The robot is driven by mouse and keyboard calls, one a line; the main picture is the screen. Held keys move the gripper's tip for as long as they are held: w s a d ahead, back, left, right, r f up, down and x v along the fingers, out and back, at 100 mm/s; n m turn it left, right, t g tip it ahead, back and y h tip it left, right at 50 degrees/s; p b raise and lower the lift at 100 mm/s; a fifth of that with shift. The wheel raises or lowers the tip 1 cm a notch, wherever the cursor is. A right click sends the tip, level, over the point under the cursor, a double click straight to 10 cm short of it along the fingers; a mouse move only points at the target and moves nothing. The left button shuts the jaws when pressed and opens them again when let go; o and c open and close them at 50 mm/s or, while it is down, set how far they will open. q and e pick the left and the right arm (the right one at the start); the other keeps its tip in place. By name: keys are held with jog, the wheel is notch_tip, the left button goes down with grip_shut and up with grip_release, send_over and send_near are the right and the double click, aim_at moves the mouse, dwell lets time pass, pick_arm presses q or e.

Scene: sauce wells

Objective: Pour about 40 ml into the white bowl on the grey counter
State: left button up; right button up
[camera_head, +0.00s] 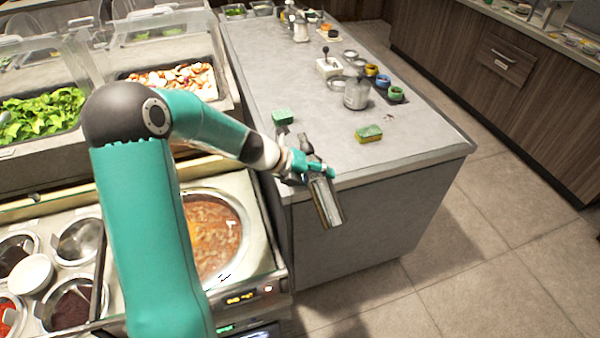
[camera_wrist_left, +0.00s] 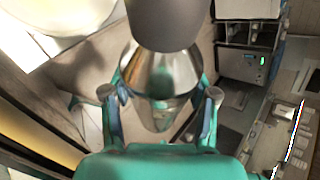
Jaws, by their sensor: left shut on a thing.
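My left gripper (camera_head: 318,168) is shut on a steel vessel (camera_head: 326,203), at the near left edge of the grey counter (camera_head: 430,135). The vessel looks tilted. In the left wrist view the steel vessel (camera_wrist_left: 150,80) sits between my fingers (camera_wrist_left: 160,108), with a dark grey cylindrical part at its upper end. I see no liquid coming out. I cannot make out a white bowl on the grey counter. A white bowl (camera_head: 31,273) shows among the sauce wells at the lower left. A pale rounded thing (camera_wrist_left: 55,12) at the top left of the wrist view is unclear.
A green sponge (camera_head: 282,117) and a yellow-green sponge (camera_head: 369,134) lie on the counter. A glass jar (camera_head: 356,95) and coloured jars (camera_head: 383,81) stand farther back. A soup well (camera_head: 213,235) is left of the vessel. Floor (camera_head: 470,270) is free at right.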

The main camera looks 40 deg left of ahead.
aim_at(313, 160)
pick_arm(q)
jog(key=a+r+m+y+b, duration=0.1)
jog(key=b, duration=0.1)
jog(key=r+t+y+b, duration=0.1)
jog(key=y+b, duration=0.1)
jog(key=shift+w+a+r+m+t, duration=0.1)
jog(key=shift+w+a+m+t, duration=0.2)
jog(key=shift+w+a+m, duration=0.1)
jog(key=m+y+b, duration=0.1)
jog(key=b, duration=0.2)
jog(key=r+m+t+y+b, duration=0.1)
jog(key=b, duration=0.3)
jog(key=t+y+b, duration=0.1)
jog(key=b, duration=0.2)
jog(key=shift+w+a+r+m+y+b, duration=0.1)
jog(key=shift+a+r+m+y+b, duration=0.1)
jog(key=shift+r+m+y+b, duration=0.15)
notch_tip(313, 160, up, 3)
jog(key=shift+a+f+m+t+y+p, duration=0.15)
jog(key=shift+m+t+y+p, duration=0.15)
jog(key=shift+p, duration=0.15)
jog(key=shift+r+m+t+y, duration=0.25)
jog(key=shift+r+t, duration=0.05)
jog(key=shift+r, duration=0.7)
jog(key=shift+w+f, duration=0.1)
